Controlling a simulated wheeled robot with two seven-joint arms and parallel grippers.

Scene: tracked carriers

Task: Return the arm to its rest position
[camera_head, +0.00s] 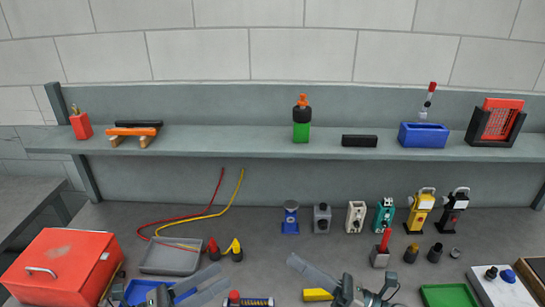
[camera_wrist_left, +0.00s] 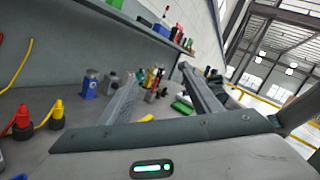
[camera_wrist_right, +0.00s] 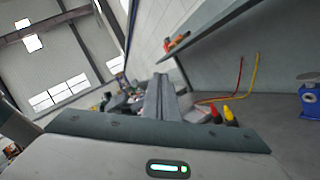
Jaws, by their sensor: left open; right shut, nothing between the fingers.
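My left gripper (camera_head: 221,277) is low in the head view, over the front of the bench, its two grey fingers pointing right. In the left wrist view the fingers stand apart with nothing held between them (camera_wrist_left: 158,75). My right gripper (camera_head: 298,263) is to the right of it, its fingers pointing up-left. In the right wrist view its fingers (camera_wrist_right: 161,85) lie together, with nothing between them. The two grippers are apart. Most of both arms is outside the head view.
A red toolbox (camera_head: 62,268) stands front left. A grey tray (camera_head: 172,260) and red and yellow plugs (camera_head: 235,250) lie near the left gripper. A blue device (camera_head: 290,217) and several others line the bench. A shelf (camera_head: 230,143) runs behind. A green tray (camera_head: 449,296) is front right.

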